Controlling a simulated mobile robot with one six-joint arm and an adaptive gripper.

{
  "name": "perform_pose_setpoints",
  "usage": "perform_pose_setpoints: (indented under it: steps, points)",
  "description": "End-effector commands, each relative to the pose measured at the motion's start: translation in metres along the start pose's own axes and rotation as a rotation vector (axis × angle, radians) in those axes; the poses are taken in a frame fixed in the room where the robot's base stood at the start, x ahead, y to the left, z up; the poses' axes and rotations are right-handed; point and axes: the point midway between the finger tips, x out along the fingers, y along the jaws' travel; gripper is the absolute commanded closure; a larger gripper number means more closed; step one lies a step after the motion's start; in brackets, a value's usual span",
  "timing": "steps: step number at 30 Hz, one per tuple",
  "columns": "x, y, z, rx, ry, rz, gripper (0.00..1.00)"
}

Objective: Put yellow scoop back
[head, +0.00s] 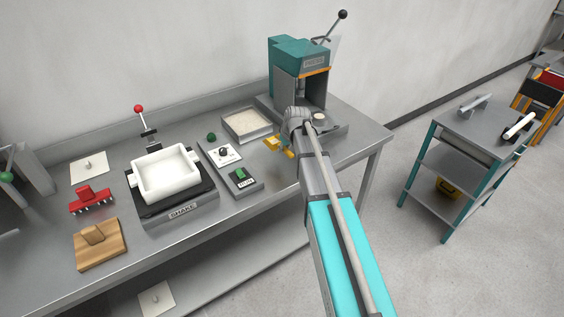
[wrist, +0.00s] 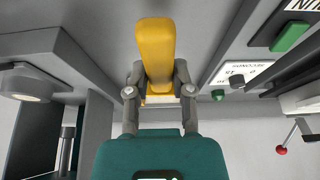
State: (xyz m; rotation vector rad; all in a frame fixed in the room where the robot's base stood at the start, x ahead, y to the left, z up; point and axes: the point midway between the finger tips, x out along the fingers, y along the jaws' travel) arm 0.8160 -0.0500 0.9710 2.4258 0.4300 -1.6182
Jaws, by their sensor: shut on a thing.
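My gripper (wrist: 158,88) is shut on the yellow scoop (wrist: 155,45), with one finger on each side of it. In the head view, the yellow scoop (head: 272,142) hangs over the workbench, in front of the press. My arm's end hides part of the gripper there. A shallow grey tray (head: 228,134) with pale powder lies just behind and left of the scoop. The head view does not clearly show how far the scoop is above the bench.
The teal press (head: 298,62) stands behind my gripper. A timer panel (head: 224,154) and the shaker with a white tub (head: 150,192) lie to the left. A cart (head: 478,130) stands right.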

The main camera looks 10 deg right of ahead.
Motion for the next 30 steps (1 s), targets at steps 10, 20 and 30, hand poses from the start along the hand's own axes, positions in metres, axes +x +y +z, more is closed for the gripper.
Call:
perform_pose_setpoints:
  steps: [10, 20, 30]
  points:
    - [0.045, 0.011, -0.009, 0.0, 0.0, 0.0, 1.0]
    - [0.055, 0.014, -0.013, 0.0, 0.0, 0.0, 1.0]
    - [0.057, 0.015, -0.013, 0.0, 0.0, 0.0, 1.0]
